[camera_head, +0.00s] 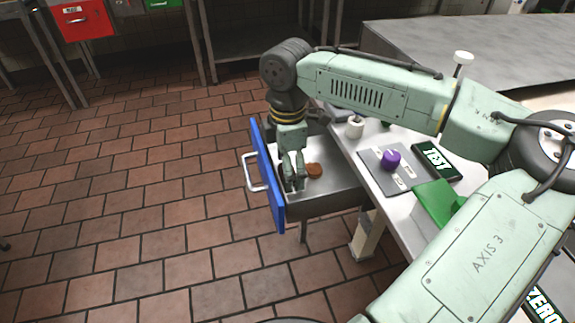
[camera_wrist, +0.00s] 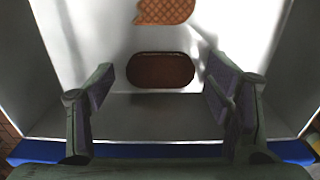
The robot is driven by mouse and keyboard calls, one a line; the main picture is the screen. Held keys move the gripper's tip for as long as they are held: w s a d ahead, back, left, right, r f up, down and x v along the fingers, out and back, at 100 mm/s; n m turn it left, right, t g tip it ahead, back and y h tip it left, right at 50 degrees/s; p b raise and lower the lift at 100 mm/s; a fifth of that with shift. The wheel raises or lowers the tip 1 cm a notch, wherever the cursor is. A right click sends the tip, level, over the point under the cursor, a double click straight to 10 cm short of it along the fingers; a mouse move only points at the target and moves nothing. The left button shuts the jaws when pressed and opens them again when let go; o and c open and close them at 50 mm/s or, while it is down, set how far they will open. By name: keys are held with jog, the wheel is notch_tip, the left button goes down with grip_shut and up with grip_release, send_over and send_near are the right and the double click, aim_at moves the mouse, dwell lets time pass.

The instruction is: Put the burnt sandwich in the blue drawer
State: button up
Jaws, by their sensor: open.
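The blue-fronted drawer (camera_head: 265,180) is pulled open from the white table, and its metal inside shows in the wrist view (camera_wrist: 210,125). A dark brown oval piece, which looks like the burnt sandwich (camera_wrist: 160,70), lies on the drawer floor near the blue front. My gripper (camera_head: 293,185) points down into the drawer close to its front. In the wrist view my gripper (camera_wrist: 160,95) is open, with one finger on each side of the dark piece and apart from it. My fingers mostly hide that piece in the head view.
An orange-brown waffle-patterned piece (camera_wrist: 165,11) lies deeper in the drawer, also in the head view (camera_head: 314,170). Tiled floor is clear at left.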

jog(key=shift+r, duration=0.1)
notch_tip(320, 180, up, 12)
jog(key=shift+b, duration=0.3)
dwell(0.3)
